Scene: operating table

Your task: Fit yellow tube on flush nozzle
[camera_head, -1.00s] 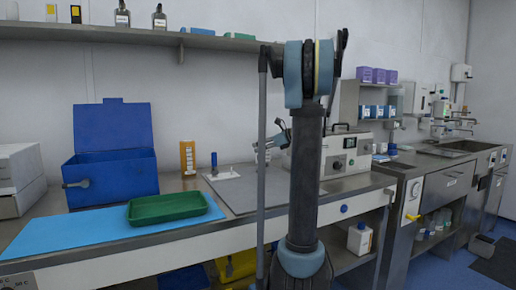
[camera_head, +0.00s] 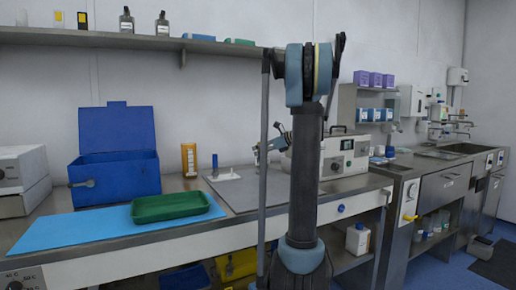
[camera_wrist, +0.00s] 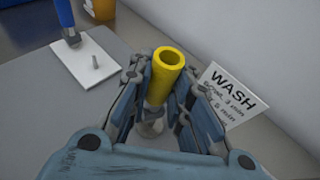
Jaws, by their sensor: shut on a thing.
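The yellow tube (camera_wrist: 168,72) stands roughly upright between the fingers of my gripper (camera_wrist: 163,98), which is shut on it. Its open top end faces the wrist camera. A round metal piece (camera_wrist: 150,127) shows below the tube; I cannot tell whether they touch. I cannot tell for sure which part is the flush nozzle. In the head view my gripper (camera_head: 272,146) is small and the tube cannot be made out.
A WASH sign (camera_wrist: 232,93) stands close to the right of my fingers. The grey mat (camera_head: 235,194) has free room.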

